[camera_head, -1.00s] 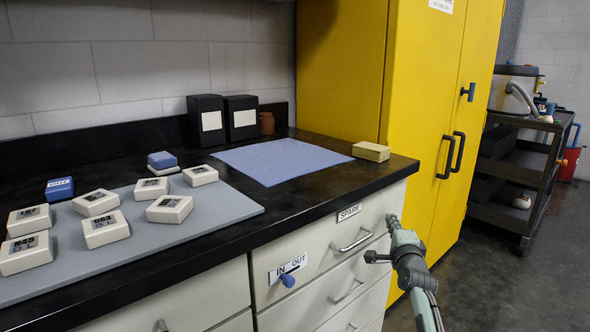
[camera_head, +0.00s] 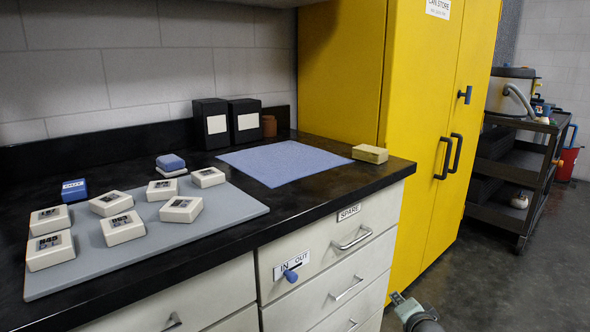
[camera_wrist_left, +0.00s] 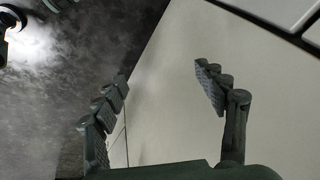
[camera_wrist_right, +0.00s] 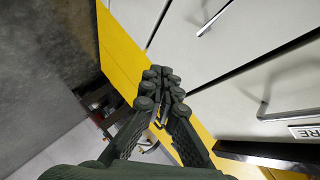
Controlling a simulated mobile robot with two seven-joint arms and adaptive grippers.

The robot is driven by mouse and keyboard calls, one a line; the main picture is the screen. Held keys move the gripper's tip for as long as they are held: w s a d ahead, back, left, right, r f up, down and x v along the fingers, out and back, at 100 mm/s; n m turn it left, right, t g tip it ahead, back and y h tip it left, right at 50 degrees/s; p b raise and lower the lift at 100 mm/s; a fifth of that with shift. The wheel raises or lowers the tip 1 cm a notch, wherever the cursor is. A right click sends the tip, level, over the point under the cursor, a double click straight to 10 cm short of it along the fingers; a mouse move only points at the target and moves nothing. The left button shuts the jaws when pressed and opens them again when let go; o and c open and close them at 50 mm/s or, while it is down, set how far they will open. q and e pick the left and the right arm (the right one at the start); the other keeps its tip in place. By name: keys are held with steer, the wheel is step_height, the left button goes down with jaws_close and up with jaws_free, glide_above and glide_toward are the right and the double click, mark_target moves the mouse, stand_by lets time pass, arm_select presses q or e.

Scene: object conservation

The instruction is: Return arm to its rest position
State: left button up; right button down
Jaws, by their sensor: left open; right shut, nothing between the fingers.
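My right arm shows at the bottom right of the head view, low in front of the drawers; its gripper (camera_wrist_right: 163,85) shows in the right wrist view, shut with its fingertips together and nothing between them. The drawer front with the SPARE label (camera_head: 348,212) and the yellow cabinet (camera_head: 425,130) lie beyond it. My left gripper (camera_wrist_left: 165,95) shows only in the left wrist view, open and empty, with its fingers wide apart in front of a pale cabinet face.
On the black counter lie a grey mat (camera_head: 225,223) with several white labelled boxes, a blue cloth (camera_head: 282,162), a tan block (camera_head: 370,153) and two black boxes (camera_head: 210,124). A blue IN/OUT knob (camera_head: 290,276) juts from the drawer front. A dark cart (camera_head: 515,180) stands at right.

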arm_select(q)
step_height(320, 180, down, 4)
steer(key=shift+f, duration=0.25)
arm_select(e)
steer(key=s+f+n+g, duration=0.3)
steer(key=s+f+n, duration=0.1)
steer(key=s, duration=0.8)
steer(key=s+f+n+g, duration=0.3)
steer(key=s+f, duration=0.4)
steer(key=s, duration=0.6)
steer(key=s+f+n+g+h, duration=0.1)
steer(key=s+f+n+g, duration=0.3)
steer(key=s, duration=0.9)
steer(key=shift+s+d+f+n, duration=0.15)
steer(key=shift+d+f+n, duration=0.25)
steer(key=shift+f+n, duration=0.45)
steer(key=shift+r, duration=0.2)
